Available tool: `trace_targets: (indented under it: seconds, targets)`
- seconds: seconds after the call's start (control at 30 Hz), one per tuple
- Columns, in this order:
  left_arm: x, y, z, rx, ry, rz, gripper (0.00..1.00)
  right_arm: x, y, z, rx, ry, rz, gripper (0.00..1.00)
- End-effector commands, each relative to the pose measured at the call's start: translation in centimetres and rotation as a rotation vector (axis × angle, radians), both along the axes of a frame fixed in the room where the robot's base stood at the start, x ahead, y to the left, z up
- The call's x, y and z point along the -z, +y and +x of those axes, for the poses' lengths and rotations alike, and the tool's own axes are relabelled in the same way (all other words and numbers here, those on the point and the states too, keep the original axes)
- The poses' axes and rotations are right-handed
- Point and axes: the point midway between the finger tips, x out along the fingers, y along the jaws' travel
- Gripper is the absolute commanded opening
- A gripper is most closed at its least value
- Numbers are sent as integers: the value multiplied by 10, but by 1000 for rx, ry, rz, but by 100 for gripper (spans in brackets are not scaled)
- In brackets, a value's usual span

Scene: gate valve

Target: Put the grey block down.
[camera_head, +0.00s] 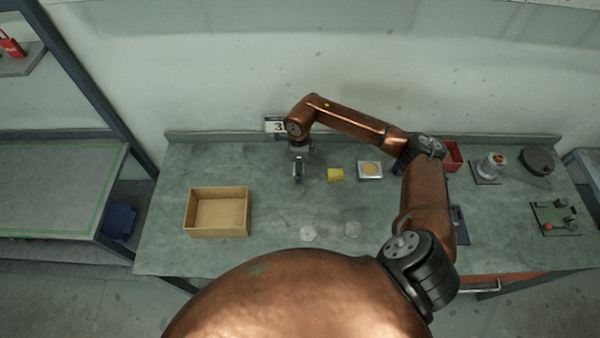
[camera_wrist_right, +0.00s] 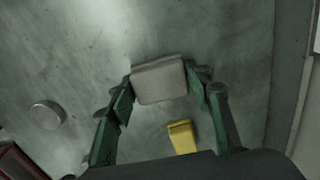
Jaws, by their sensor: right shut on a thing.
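The grey block (camera_wrist_right: 160,80) is between the fingers of my right gripper (camera_wrist_right: 160,90) in the right wrist view, with a finger pad at each side. My right gripper (camera_head: 298,172) is shut on it and points down over the back middle of the table in the head view. There the block is hard to tell apart from the fingers. I cannot tell whether the block's underside touches the table. My left gripper is not in view.
A yellow block (camera_head: 335,174) lies just right of my right gripper, and a pale square with a yellow disc (camera_head: 370,170) lies beyond it. An open tan box (camera_head: 190,212) stands at left. Two pale discs (camera_head: 307,233) lie in front. Bare table (camera_head: 265,195) lies between the box and gripper.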

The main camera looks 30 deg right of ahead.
Motion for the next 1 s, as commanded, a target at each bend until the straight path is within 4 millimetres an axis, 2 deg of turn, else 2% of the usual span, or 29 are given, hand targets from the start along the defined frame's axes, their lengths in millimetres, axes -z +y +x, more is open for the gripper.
trace_targets:
  seconds: [0.23, 0.6, 0.63, 0.87, 1.0]
  targets:
    - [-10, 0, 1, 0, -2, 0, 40, 32, -3, 1, 2, 1, 2, 19]
    - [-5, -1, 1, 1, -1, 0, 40, 39, -3, 2, 1, 1, -1, 19]
    - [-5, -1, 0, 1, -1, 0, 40, 39, -3, 1, 1, 1, -1, 46]
    - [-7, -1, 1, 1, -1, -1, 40, 38, -3, 1, 1, 1, -1, 62]
    - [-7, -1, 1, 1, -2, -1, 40, 38, -3, 1, 1, 1, -1, 63]
